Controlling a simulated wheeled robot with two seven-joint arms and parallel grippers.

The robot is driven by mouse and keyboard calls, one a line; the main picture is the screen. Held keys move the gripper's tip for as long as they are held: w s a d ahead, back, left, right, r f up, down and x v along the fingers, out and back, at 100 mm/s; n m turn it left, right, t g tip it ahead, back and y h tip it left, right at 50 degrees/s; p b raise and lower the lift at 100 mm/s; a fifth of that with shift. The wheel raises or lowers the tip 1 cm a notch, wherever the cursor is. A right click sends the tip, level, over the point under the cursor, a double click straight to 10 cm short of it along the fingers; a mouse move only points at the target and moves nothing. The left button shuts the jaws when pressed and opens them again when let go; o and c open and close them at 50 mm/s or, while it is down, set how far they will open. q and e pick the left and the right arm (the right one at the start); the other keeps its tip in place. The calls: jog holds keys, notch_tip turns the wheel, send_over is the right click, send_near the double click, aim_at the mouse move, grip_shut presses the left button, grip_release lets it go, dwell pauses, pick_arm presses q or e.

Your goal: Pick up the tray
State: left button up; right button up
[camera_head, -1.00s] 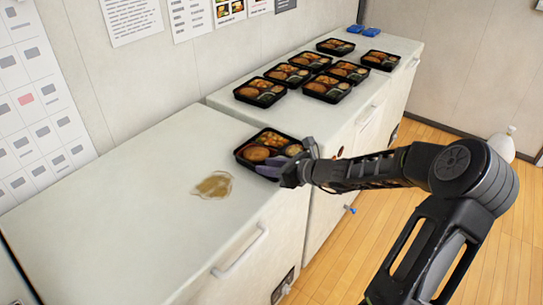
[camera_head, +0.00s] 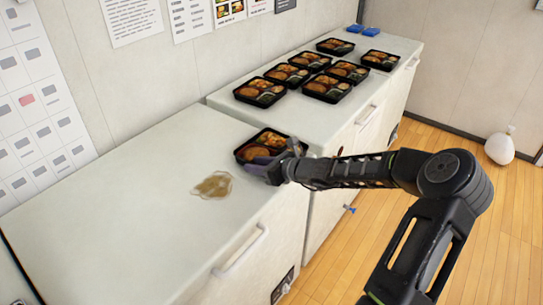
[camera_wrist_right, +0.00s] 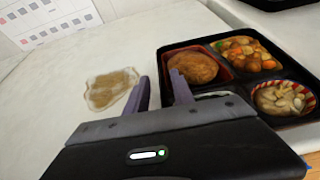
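A black bento tray (camera_head: 241,152) with food in several compartments sits on the near white counter, close to its right end. In the right wrist view the tray (camera_wrist_right: 205,42) fills the right side. My right gripper (camera_head: 262,160) is at the tray's near side. In the wrist view its two purple fingers (camera_wrist_right: 160,88) are apart, one outside the tray's left edge and the other at or over the tray. I cannot tell whether they touch it. The gripper hides part of the tray's near side. My left gripper is not in view.
A brown spill (camera_head: 213,185) lies on the near white counter (camera_head: 120,215), left of the tray. Several more filled trays (camera_head: 327,88) stand on the farther counter (camera_head: 285,115), with blue items (camera_head: 371,32) at its far end. The near counter's left part is clear.

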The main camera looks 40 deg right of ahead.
jog(key=shift+c, duration=0.4)
grip_shut()
dwell(1.1)
